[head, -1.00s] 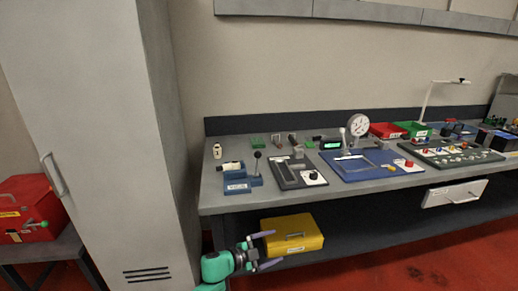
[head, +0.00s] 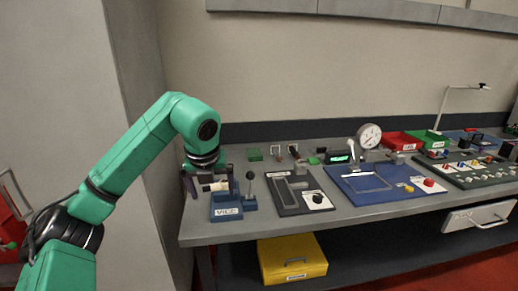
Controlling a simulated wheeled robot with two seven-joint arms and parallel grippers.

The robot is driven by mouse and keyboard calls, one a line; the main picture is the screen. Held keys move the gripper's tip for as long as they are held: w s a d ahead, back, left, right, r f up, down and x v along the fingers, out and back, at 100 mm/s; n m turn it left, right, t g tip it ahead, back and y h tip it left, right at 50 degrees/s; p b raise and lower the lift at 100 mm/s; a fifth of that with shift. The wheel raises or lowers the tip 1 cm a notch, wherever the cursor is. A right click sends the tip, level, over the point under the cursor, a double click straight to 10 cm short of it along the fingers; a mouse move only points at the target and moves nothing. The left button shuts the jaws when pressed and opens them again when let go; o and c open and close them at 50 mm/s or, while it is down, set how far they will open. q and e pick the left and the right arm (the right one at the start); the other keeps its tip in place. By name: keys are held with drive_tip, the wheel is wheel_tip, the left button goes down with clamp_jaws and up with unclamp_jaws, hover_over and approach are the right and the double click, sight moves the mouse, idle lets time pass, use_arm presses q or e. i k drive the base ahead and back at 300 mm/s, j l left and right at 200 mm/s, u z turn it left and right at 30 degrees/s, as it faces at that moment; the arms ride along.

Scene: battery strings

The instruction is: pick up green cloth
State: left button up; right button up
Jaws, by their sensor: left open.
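A smaller green item (head: 314,160) lies farther right along the back. My left gripper (head: 207,184) is open over the bench's left end, pointing down behind the blue vice (head: 226,204). It is left of the green item and apart from it. No cloth shows between its fingers, though part of the gripper is hidden by my arm and the vice. My right gripper is out of view.
A lever (head: 250,190) stands by the vice. A grey panel (head: 287,196) and a blue board (head: 365,186) fill the bench's middle. A dial gauge (head: 369,136) and a red bin (head: 398,139) stand behind. A yellow box (head: 292,259) sits on the lower shelf.

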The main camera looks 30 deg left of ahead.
sight(254, 154)
drive_tip(key=i+j, duration=0.25)
drive_tip(key=i, duration=0.25)
drive_tip(key=i+j, duration=0.2)
drive_tip(key=i, duration=0.25)
drive_tip(key=i+j, duration=0.25)
drive_tip(key=i, duration=0.25)
